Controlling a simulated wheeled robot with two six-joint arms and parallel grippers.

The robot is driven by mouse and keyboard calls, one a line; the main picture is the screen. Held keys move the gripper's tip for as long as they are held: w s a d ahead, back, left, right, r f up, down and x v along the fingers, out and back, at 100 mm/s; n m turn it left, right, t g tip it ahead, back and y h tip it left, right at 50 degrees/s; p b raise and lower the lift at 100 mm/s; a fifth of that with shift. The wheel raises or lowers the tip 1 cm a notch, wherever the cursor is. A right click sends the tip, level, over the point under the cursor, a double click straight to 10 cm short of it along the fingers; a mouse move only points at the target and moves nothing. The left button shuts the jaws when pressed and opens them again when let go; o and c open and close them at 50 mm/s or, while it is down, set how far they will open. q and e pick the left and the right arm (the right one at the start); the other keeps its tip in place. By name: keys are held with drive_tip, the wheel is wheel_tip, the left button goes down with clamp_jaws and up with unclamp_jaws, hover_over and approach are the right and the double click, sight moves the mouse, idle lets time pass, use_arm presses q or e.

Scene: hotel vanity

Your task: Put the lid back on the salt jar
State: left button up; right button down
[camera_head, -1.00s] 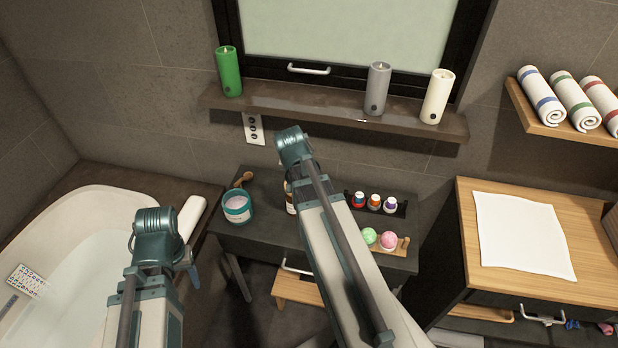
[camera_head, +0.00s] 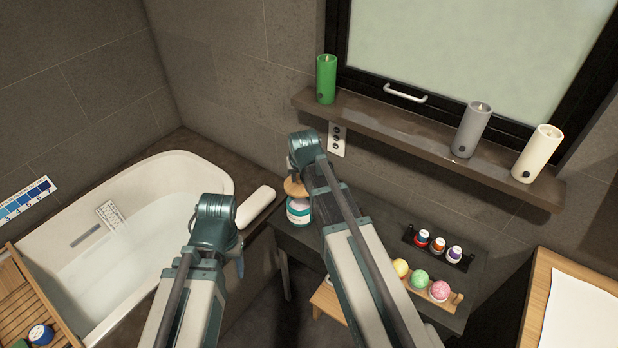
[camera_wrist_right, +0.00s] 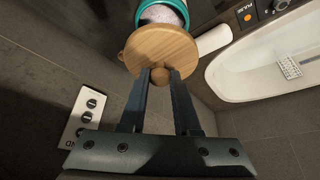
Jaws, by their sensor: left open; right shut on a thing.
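The salt jar (camera_head: 298,212) is teal with a white band and stands at the left back corner of the dark table. In the right wrist view the jar (camera_wrist_right: 163,14) shows its teal rim and pale salt, partly behind the lid. The round wooden lid (camera_wrist_right: 158,47) is held by its knob in my right gripper (camera_wrist_right: 160,77). In the head view the lid (camera_head: 293,187) shows over the jar's back side, tilted, and I cannot tell if they touch. My left gripper (camera_head: 239,262) hangs open near the bathtub's edge, left of the jar, its fingers barely visible.
The dark table (camera_head: 385,231) also holds a rack of small bottles (camera_head: 438,246) and a wooden tray of bath balls (camera_head: 428,289). The bathtub (camera_head: 150,235) is on the left.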

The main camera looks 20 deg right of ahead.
sight(301, 188)
drive_tip(key=shift+f, duration=0.1)
wheel_tip(301, 188, down, 6)
drive_tip(key=b, duration=0.6)
drive_tip(key=shift+f, duration=0.15)
drive_tip(key=shift+f+b, duration=0.1)
drive_tip(key=shift+b, duration=0.25)
idle(1.7)
drive_tip(key=shift+c, duration=0.3)
unclamp_jaws()
idle(0.4)
drive_tip(key=shift+r+p, duration=3.55)
